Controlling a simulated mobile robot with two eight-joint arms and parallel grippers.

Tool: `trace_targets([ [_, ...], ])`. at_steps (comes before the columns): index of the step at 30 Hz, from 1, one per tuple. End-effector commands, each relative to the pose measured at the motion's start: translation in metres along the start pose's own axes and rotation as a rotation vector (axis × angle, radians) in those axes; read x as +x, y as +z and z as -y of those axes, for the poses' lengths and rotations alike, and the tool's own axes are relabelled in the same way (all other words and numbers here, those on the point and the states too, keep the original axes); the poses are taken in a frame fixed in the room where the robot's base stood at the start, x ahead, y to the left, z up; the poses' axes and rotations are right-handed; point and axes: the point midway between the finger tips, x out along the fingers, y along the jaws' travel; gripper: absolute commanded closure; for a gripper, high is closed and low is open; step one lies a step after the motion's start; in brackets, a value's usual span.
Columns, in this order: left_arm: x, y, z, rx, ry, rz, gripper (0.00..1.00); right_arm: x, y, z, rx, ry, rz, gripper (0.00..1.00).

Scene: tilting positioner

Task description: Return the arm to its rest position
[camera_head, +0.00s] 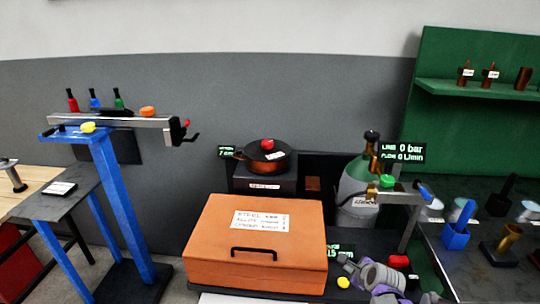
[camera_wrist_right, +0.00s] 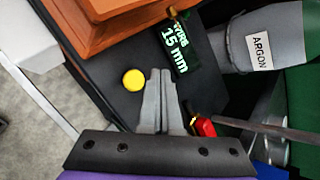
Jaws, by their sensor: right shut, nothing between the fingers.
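My right gripper (camera_head: 347,264) is low at the bottom of the head view, right of the orange box, with part of my grey and purple arm behind it. In the right wrist view its two grey fingers (camera_wrist_right: 160,82) are together with nothing between them. A yellow round button (camera_wrist_right: 133,80) shows just left of the fingertips, and a red part (camera_wrist_right: 204,127) lies to their right. The gripper appears apart from both. My left gripper is in neither view.
The orange box (camera_head: 225,264) stands left of my right gripper. A display reading 15 mm (camera_wrist_right: 175,45) and the argon cylinder (camera_head: 357,190) are close by. A blue stand (camera_head: 125,215) is at left; a green shelf (camera_head: 470,92) is at right.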

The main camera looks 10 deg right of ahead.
Motion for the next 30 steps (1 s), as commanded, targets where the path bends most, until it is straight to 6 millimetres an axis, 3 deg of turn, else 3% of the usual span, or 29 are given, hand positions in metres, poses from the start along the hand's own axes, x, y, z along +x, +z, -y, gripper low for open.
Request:
trace_targets([
  [5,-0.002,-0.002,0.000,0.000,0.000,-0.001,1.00,-0.045,0.024,-0.033,-0.353,0.060,-0.006,1.00],
  [9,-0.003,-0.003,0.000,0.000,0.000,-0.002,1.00,-0.096,0.038,-0.075,-0.794,0.133,0.002,1.00],
  [13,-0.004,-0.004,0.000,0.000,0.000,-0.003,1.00,-0.140,0.039,-0.115,-1.208,0.199,0.028,1.00],
  [18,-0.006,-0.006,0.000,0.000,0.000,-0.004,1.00,-0.189,0.025,-0.165,-1.731,0.279,0.086,1.00],
  [24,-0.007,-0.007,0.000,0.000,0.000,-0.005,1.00,-0.222,0.002,-0.203,-2.163,0.344,0.156,1.00],
  [30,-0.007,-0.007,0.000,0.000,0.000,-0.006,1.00,-0.230,-0.007,-0.214,-2.311,0.367,0.185,1.00],
])
